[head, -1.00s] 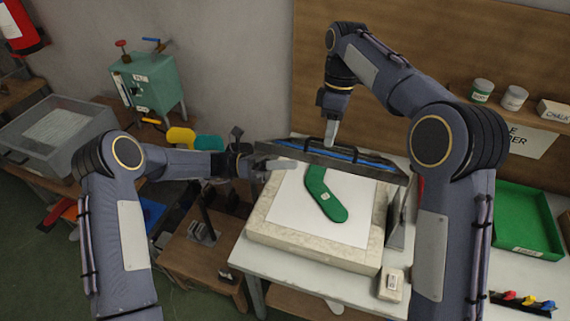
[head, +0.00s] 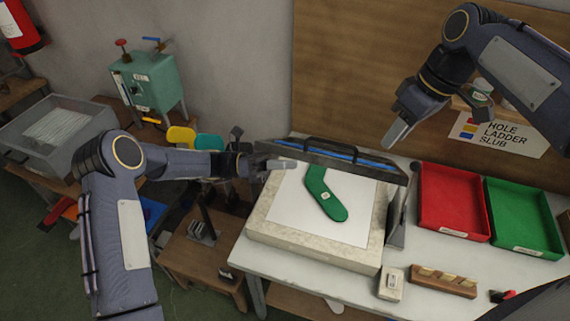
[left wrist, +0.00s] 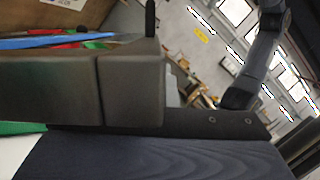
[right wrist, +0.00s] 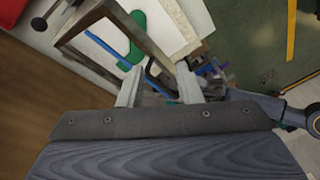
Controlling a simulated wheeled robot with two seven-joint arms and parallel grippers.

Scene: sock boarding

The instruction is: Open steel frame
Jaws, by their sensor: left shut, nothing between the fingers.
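The dark steel frame (head: 392,174) is at the back of the pale slab (head: 310,251) in the head view, seen nearly edge-on, with blue showing inside. It also shows in the right wrist view (right wrist: 145,43). My left gripper (head: 284,164) is shut at the frame's left end, with nothing visibly held; whether it touches the frame is unclear. In the left wrist view a large dark grey bar (left wrist: 80,88) hides most of the fingers. My right gripper (head: 398,134) is raised apart from the frame, above its right end. Its fingers (right wrist: 160,90) are spread and empty.
A green sock shape (head: 320,190) lies on a white sheet (head: 285,208) on the slab. A red tray (head: 452,200) and green tray (head: 522,215) stand at right. A small white block (head: 391,283) and a wooden holder (head: 443,281) are at the table's front.

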